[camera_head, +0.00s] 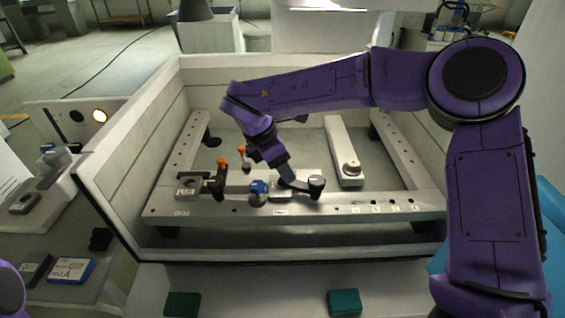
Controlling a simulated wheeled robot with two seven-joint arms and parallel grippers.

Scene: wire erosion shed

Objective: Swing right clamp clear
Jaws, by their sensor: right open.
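My right arm, purple, reaches in from the right over the open tank. Its dark gripper (284,172) points down at the front rail, just above a small metal block and beside a dark arm with a round black knob (316,184), which looks like the right clamp. The gripper is open; its fingertips are small and partly merge with the dark parts, so I cannot tell whether they touch the clamp. A second dark clamp with an orange top (221,172) stands to the left on the rail. My left gripper is not in view.
A blue knob (258,188) and another orange-topped part (242,154) sit close to the gripper. The pale tank wall (118,150) encloses the frame. A bar with a round knob (346,160) lies behind. Green pads (182,304) lie in front.

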